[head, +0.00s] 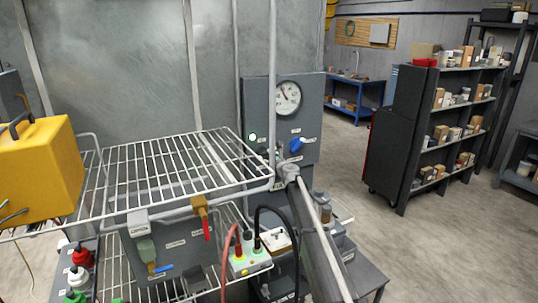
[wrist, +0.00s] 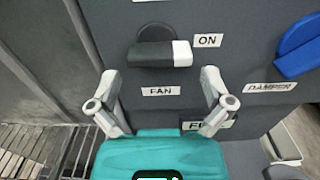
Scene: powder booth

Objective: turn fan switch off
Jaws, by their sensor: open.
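The fan switch (wrist: 160,53) is a dark rotary knob with a white tip, on a grey panel in the wrist view. It lies sideways, its white tip pointing right at the ON label (wrist: 208,41). A FAN label (wrist: 160,91) is below it. My gripper (wrist: 160,88) is open and empty, its two fingers spread left and right below the knob, apart from it in the picture. In the head view the grey control panel (head: 306,120) shows beyond the wire rack, and the fan switch cannot be made out clearly there.
A blue damper knob (wrist: 298,48) is right of the switch; it also shows in the head view (head: 297,145), below a round gauge (head: 288,98). A wire rack (head: 150,165) and a yellow case (head: 38,170) stand at left. Open floor (head: 440,240) lies at right.

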